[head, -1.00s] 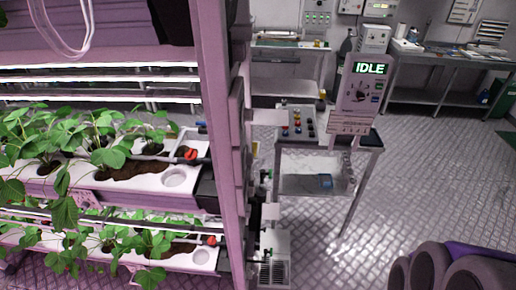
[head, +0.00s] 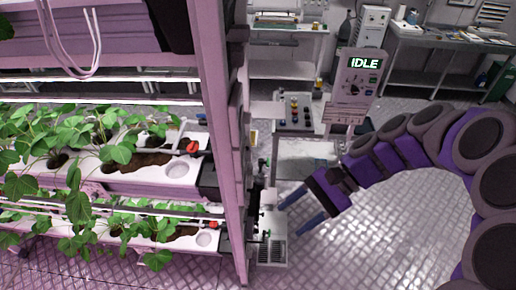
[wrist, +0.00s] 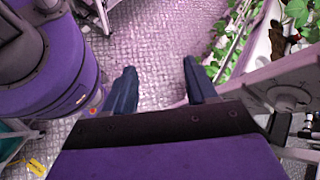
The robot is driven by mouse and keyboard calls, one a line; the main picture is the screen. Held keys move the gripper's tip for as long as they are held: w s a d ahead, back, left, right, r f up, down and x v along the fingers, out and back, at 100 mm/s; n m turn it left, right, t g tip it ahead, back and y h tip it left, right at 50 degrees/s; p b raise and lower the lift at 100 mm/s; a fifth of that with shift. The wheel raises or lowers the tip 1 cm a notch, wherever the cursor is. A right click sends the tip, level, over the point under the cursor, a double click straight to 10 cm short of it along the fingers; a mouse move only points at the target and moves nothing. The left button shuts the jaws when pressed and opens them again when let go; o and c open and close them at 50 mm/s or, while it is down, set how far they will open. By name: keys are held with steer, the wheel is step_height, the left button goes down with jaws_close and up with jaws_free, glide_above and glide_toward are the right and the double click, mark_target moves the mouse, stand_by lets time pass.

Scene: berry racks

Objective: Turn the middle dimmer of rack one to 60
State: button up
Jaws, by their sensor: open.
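The plant rack (head: 213,110) fills the left of the head view, with a pink upright post and shelves of green plants. Boxes (head: 237,125) line the right side of the post, seen edge-on. My gripper (head: 301,210) is open and empty, to the right of the post's lower part, with its blue fingers pointing left. In the wrist view my gripper (wrist: 160,72) has nothing between its fingers, and the floor shows beyond them.
A red knob (head: 193,147) sits on a pipe at the upper plant tray. A display reading IDLE (head: 365,63) stands by a small metal table (head: 290,125). A bench (head: 440,60) is at the back right. The patterned floor (head: 370,245) is open below my arm.

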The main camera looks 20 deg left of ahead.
steer(key=w+a+r+m+y+p, duration=0.15)
steer(key=w+m+y+p, duration=0.3)
steer(key=w, duration=0.65)
steer(key=m+t+y+p, duration=0.2)
steer(key=m+y+p, duration=0.25)
steer(key=m, duration=0.25)
glide_toward(248, 156)
steer(key=a+f, duration=0.1)
steer(key=a, duration=0.6)
steer(key=shift+s+a, duration=0.2)
steer(key=shift+s, duration=0.3)
steer(key=shift+f+m, duration=0.1)
steer(key=shift+m, duration=0.15)
steer(key=shift+c, duration=0.3)
steer(key=shift+d+t, duration=0.1)
steer(key=shift+t, duration=0.3)
steer(key=c, duration=1)
steer(key=n+b, duration=0.5)
steer(key=b, duration=0.1)
steer(key=shift+b, duration=0.35)
